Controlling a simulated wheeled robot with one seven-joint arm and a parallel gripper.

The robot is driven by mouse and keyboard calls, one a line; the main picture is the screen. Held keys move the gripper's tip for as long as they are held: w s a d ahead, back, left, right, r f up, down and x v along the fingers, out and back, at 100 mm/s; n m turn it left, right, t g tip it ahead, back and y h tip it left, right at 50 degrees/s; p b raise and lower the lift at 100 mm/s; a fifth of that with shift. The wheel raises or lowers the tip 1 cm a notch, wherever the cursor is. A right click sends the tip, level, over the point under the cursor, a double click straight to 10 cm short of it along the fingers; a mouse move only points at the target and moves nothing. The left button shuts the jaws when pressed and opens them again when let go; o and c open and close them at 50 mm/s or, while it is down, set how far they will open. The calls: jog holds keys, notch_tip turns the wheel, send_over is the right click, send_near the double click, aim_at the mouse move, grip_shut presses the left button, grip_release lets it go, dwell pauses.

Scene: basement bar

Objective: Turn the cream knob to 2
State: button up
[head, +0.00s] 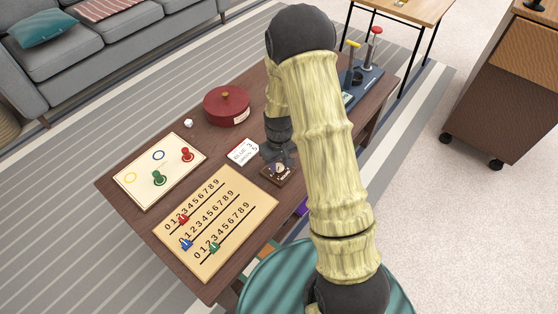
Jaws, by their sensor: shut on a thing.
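A small dark brown box (272,178) lies near the right edge of the wooden table. The cream knob (280,168) shows as a small pale spot on top of the box, partly hidden by my gripper. My gripper (278,158) points down at the box from above and is shut on the cream knob. The numbers around the knob are too small to read, so I cannot tell where it points.
A white card (242,152) with red and green writing lies left of the box. A number board (240,228) with sliders, a ring-and-pawn board (135,185), a red round tin (227,107) and a blue stand with levers (368,80) surround it. A white die (188,124) lies nearby.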

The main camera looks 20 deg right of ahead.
aim_at(279, 166)
jog(key=m+p, duration=0.3)
jog(key=m, duration=0.1)
jog(key=shift+r+p, duration=0.25)
jog(key=shift+p, duration=0.1)
jog(key=m+p, duration=0.3)
jog(key=m, duration=0.1)
jog(key=shift+f+m, duration=0.15)
jog(key=shift+m, duration=0.15)
jog(key=o, duration=1)
notch_tip(279, 166, up, 17)
jog(key=p, duration=0.4)
jog(key=shift+r, duration=0.2)
